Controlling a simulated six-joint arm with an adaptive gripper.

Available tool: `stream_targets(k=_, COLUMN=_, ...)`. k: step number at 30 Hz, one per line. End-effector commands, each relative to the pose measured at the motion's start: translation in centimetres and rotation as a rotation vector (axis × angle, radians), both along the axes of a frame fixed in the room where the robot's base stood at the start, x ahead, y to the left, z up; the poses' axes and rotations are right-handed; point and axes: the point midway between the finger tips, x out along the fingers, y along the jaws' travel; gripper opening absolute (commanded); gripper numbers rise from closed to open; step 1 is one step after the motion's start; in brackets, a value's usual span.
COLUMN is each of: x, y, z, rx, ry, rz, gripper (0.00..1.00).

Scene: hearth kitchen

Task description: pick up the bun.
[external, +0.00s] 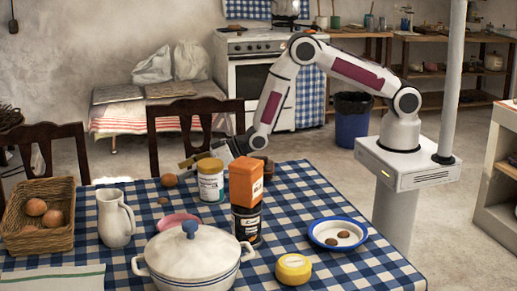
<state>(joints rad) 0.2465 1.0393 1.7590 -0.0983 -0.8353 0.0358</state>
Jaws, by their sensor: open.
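A small round brown bun (169,180) sits on the blue checked tablecloth near the table's far edge, left of the labelled jar. More round brown buns (36,206) lie in the wicker basket (72,208) at the left. My gripper (188,163) is over the far edge of the table, behind the jar and a little above and right of the lone bun. It is open, with nothing seen in it. The jar's lid and my wrist partly hide the fingers, and the exact gap to the bun cannot be told.
The labelled jar (211,186) stands close to my gripper. An orange box (246,182) rests on a dark jar (246,224). A white pitcher (114,220), pink dish (180,219), lidded pot (192,258), yellow tin (293,269) and blue-rimmed plate (323,240) also stand there. Chairs (182,112) line the far side.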

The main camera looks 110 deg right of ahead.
Motion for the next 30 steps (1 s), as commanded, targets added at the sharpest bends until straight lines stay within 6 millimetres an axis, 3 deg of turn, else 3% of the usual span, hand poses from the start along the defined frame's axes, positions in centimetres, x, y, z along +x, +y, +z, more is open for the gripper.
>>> stream_targets(k=18, x=4.1, y=-0.7, z=-1.9, rx=0.000, ry=0.000, rz=0.000, gripper=0.59)
stream_targets(k=30, x=4.5, y=-0.8, z=-2.0, rx=0.000, ry=0.000, rz=0.000, gripper=0.59)
